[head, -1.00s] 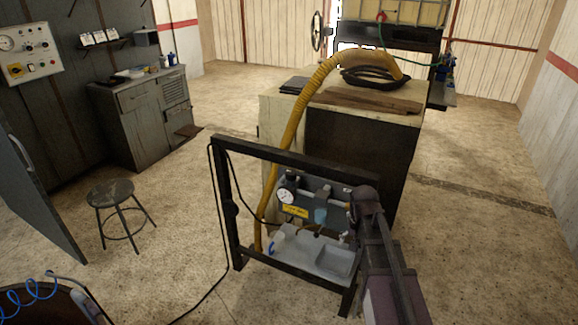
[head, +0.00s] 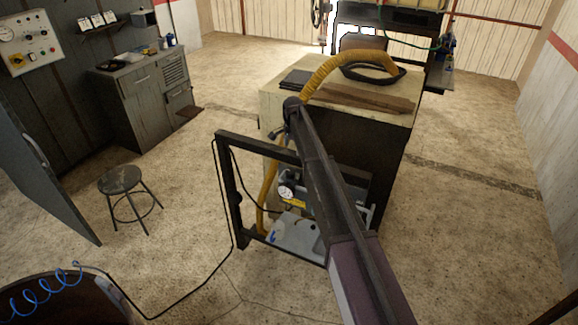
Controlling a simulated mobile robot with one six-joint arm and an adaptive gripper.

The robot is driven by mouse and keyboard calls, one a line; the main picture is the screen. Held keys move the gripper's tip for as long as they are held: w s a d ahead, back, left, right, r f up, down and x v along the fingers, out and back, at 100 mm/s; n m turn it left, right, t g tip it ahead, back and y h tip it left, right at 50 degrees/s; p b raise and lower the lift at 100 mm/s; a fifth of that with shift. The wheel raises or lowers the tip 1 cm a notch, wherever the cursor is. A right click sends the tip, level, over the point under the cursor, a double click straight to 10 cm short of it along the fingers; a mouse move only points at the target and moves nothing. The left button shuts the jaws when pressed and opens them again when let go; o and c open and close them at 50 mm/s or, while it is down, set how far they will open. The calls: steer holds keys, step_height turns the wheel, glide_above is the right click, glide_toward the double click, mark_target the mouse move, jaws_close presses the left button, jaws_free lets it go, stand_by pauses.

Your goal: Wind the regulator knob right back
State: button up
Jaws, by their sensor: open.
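The regulator unit sits inside a dark upright frame (head: 228,190) in the middle of the head view. Its round white-faced gauge (head: 286,190) and a yellow label (head: 293,202) show at the left of my arm. I cannot make out the regulator knob; my arm covers much of the unit.
A yellow ribbed hose (head: 330,70) runs from the cabinet top (head: 285,73) down behind the frame. A grey tray (head: 290,235) lies low in the frame. A stool (head: 120,180) stands at left, and a black cable (head: 205,282) crosses the floor. Floor at right is clear.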

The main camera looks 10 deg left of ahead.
mark_target(290, 171)
steer(key=shift+w+a+r, duration=0.2)
steer(key=shift+w+a, duration=0.1)
steer(key=shift+a, duration=0.1)
steer(key=shift+f, duration=0.2)
step_height(290, 171, down, 13)
steer(key=b, duration=1.3)
steer(key=shift+w+f+b, duration=0.1)
steer(key=shift+f+b, duration=0.1)
steer(key=shift+b, duration=0.2)
steer(key=c, duration=1.1)
